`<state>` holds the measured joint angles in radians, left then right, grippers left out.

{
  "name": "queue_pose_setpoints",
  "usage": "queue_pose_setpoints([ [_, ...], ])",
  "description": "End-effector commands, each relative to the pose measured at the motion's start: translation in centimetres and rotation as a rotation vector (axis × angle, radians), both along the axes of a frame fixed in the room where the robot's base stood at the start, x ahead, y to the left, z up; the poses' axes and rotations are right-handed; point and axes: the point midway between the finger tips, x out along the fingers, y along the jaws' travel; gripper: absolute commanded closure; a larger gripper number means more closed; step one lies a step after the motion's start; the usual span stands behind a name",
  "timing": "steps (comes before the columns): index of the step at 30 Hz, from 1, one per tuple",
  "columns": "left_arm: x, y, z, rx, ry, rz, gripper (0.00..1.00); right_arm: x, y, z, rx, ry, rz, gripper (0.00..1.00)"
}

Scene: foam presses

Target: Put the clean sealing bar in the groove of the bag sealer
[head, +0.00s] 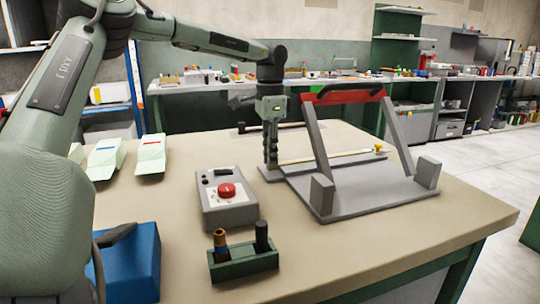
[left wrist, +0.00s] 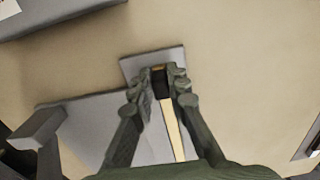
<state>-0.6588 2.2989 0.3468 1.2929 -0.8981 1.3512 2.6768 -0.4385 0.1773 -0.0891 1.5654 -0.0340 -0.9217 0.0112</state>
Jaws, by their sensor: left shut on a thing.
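The bag sealer (head: 375,197) is a grey base with two slanted arms and a raised red press bar (head: 343,94). My left gripper (head: 270,162) points down at the sealer's far left end, shut on the dark end of a pale sealing bar (head: 335,158). The bar runs right across the sealer's base to a yellow knob (head: 378,148). In the left wrist view the fingers (left wrist: 160,75) straddle the dark end of the bar (left wrist: 171,125) above the grey plate (left wrist: 95,120). I cannot tell whether the bar sits in the groove or just above it. My right gripper is not in view.
A grey control box (head: 228,205) with a red button stands left of the sealer. In front is a green holder (head: 245,264) with two upright cylinders. A blue box (head: 135,265) and pale green packets (head: 150,158) are at the left. Another thin bar (head: 285,126) lies behind my gripper.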

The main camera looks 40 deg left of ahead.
Motion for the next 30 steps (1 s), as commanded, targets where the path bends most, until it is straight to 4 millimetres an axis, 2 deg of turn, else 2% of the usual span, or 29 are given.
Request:
queue_pose_setpoints([
  [4, 0.0, 0.0, -0.1, 0.0, -0.001, 0.0, 1.0, 0.2, 0.1, 0.2, 0.003, -0.003, -0.002, 0.6],
  [5, 0.0, 0.0, -0.1, 0.0, 0.0, 0.0, 0.83, 0.3, 0.1, 0.3, 0.003, -0.004, -0.003, 0.6],
  [9, 0.0, 0.0, -0.1, 0.0, 0.0, 0.0, 0.65, 0.4, 0.2, 0.4, 0.004, -0.006, -0.004, 0.6],
  [21, 0.0, 0.0, 0.2, 0.0, 0.0, 0.0, 0.64, 0.3, 0.1, 0.6, 0.003, -0.007, -0.003, 0.6],
  [23, 0.0, 0.0, 0.4, 0.001, 0.0, 0.0, 0.64, -0.7, -0.2, -0.5, -0.003, 0.01, 0.001, 0.6],
  [26, 0.1, 0.1, 2.3, 0.004, -0.004, 0.0, 0.64, -1.1, -0.2, -0.6, -0.002, 0.021, -0.003, 0.6],
  [30, 0.1, 0.0, 5.6, 0.004, -0.004, 0.0, 0.64, 0.3, 0.2, 0.6, 0.006, -0.008, -0.006, 0.6],
])
